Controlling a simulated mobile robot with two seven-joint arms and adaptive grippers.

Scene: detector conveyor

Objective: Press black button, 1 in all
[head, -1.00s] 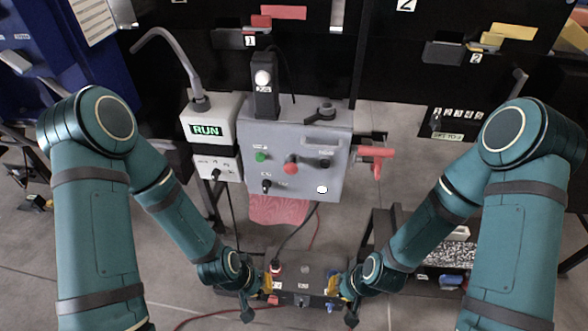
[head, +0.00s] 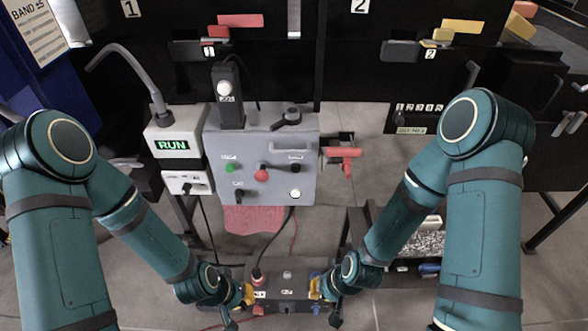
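The grey control panel (head: 275,140) stands at the middle of the head view. A small black button (head: 295,168) sits on its upper right face, right of a red button (head: 261,175) and a green button (head: 229,168). A black switch (head: 239,197) is at its lower left and a lit white round (head: 295,194) at its lower right. My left gripper (head: 238,302) and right gripper (head: 326,298) hang below the panel, apart from it and either side of a dark box. Their yellow pads show, but their opening is unclear. Neither touches the black button.
A box with a green RUN display (head: 173,145) adjoins the panel's left side. A red handle (head: 343,155) juts out at its right. The space before the panel's face is clear.

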